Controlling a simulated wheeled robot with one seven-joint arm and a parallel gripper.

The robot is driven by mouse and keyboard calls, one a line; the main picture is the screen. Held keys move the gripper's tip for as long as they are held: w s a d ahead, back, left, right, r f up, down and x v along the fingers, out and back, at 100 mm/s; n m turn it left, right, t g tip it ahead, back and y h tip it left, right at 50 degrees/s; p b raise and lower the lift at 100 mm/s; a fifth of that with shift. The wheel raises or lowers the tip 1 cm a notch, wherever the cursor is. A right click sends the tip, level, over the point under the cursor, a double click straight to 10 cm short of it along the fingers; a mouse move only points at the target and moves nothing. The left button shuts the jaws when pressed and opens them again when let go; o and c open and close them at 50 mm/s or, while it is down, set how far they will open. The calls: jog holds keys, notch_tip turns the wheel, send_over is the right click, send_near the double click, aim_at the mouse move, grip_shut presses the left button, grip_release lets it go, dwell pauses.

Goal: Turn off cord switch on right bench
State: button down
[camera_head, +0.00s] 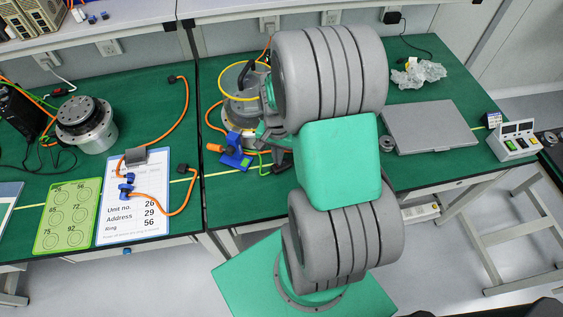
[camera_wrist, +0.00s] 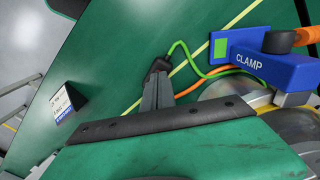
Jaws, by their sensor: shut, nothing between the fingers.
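The green cord (camera_wrist: 187,55) lies on the right bench in the wrist view and runs to a small dark piece (camera_wrist: 160,64) that looks like the cord switch. My gripper (camera_wrist: 157,84) is shut and empty, with its fingertips right at that dark piece. I cannot tell whether they touch it, and its on/off state is too small to read. In the head view the green cord (camera_head: 263,162) shows beside the blue clamp (camera_head: 235,155). My arm hides much of the area around the fingers there.
The blue clamp with an orange handle (camera_wrist: 285,68) is close on the right in the wrist view. A round metal actuator (camera_head: 238,112) stands behind it. A closed grey laptop (camera_head: 428,127) and a small panel box (camera_head: 514,140) are farther right. The left bench (camera_head: 140,90) holds another actuator.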

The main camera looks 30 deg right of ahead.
jog(key=shift+f+b, duration=0.7)
jog(key=shift+f, duration=0.25)
dwell(0.8)
notch_tip(320, 180, up, 7)
jog(key=p, duration=0.6)
jog(key=shift+r, duration=0.1)
dwell(0.3)
